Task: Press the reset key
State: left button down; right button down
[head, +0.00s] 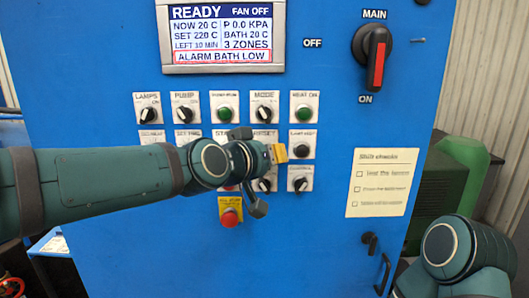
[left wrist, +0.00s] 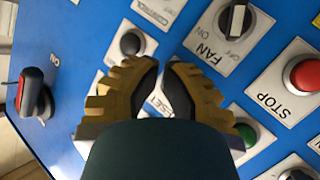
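The reset key's plate (head: 264,133) is in the middle of the blue panel in the head view. Its label is partly covered, and the key itself is hidden behind my left gripper (head: 279,153). In the left wrist view part of the RESET label (left wrist: 151,104) shows between the fingers of my left gripper (left wrist: 166,66). The fingertips are almost together, with a narrow gap and nothing seen held. They are in front of the key's place; I cannot tell whether they touch it. My right gripper is out of view; only part of my right arm shows at lower right.
The display (head: 222,38) reads READY and ALARM BATH LOW. A red stop button (left wrist: 304,74), a fan switch (left wrist: 236,18), a green button (left wrist: 246,135) and a black button (left wrist: 131,43) surround the fingers. The main switch (head: 375,55) and a red button on yellow (head: 230,217) stand farther off.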

pick_arm(q)
jog(key=shift+w, duration=0.25)
jog(key=shift+s, duration=0.15)
dwell(0.5)
jog(key=shift+s, duration=0.65)
jog(key=shift+p, duration=0.3)
jog(key=s+p, duration=0.3)
jog(key=s, duration=0.2)
dwell(0.4)
